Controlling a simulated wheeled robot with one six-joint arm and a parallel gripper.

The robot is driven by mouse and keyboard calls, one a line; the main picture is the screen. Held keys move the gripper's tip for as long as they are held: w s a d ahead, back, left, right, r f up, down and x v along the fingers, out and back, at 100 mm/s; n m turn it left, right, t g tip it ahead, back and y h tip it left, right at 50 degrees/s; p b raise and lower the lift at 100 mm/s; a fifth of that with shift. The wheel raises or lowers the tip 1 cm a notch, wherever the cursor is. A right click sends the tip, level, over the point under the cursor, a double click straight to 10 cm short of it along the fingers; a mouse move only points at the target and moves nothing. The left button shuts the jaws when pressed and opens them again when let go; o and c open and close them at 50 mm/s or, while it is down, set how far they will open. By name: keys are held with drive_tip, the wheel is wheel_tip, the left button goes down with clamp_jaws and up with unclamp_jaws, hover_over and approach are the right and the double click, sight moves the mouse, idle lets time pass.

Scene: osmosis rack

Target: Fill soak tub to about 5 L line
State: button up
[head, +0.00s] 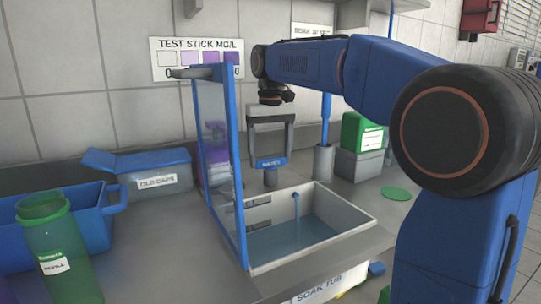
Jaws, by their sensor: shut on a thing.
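The soak tub (355,219) is a pale open basin set in the counter, with its name on the front. Bluish water lies in it. A thin blue stream (296,206) comes down into the water near the back wall. I cannot read a 5 L line on the tub. My gripper (271,158) points down behind the tub and is shut on a blue labelled handle (271,163) above a grey post. The label is too small to read surely. A clear blue-framed panel (218,150) stands upright along the tub's left side.
A green jar (60,255) and a blue bin (90,235) stand at left. A lidded grey box (155,183) is behind them. A green container (360,134) sits on a grey block at right, with a green disc (396,193) nearby. The wall bears a test stick chart (200,58).

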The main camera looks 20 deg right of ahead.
drive_tip(key=shift+n, duration=0.7)
drive_tip(key=o, duration=1)
drive_tip(key=shift+o, duration=0.2)
drive_tip(key=shift+r, duration=0.1)
wheel_tip(320, 180, up, 17)
drive_tip(key=shift+r, duration=0.1)
